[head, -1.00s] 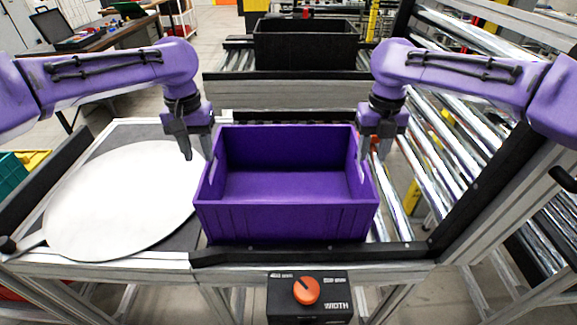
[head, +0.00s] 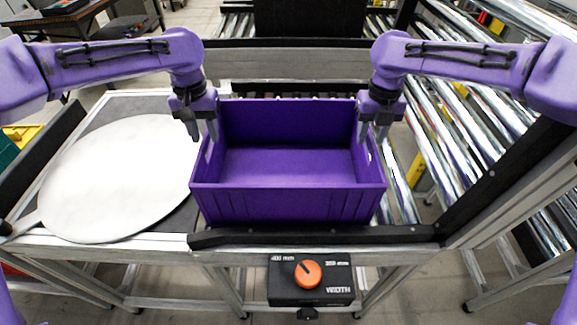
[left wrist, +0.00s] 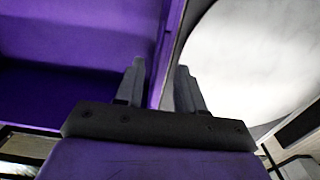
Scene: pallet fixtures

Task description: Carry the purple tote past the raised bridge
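The purple tote (head: 290,203) stands upright and empty in the middle of the head view, behind a black front rail. My left gripper (head: 204,137) is at its left wall, fingers pointing down, one on each side of the wall. In the left wrist view its fingers (left wrist: 160,85) are spread, with the tote wall (left wrist: 158,65) between them and a gap showing. My right gripper (head: 372,135) is at the right wall, its fingers apart on either side of the rim; contact there is hard to see. I cannot clearly tell which part is the raised bridge.
A white round plate (head: 118,178) lies left of the tote. A black rail (head: 320,235) runs along the front, above a WIDTH box with an orange knob (head: 307,273). Metal rollers (head: 470,140) lie to the right. A grey beam (head: 300,64) crosses behind, with a dark crate (head: 310,18) beyond.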

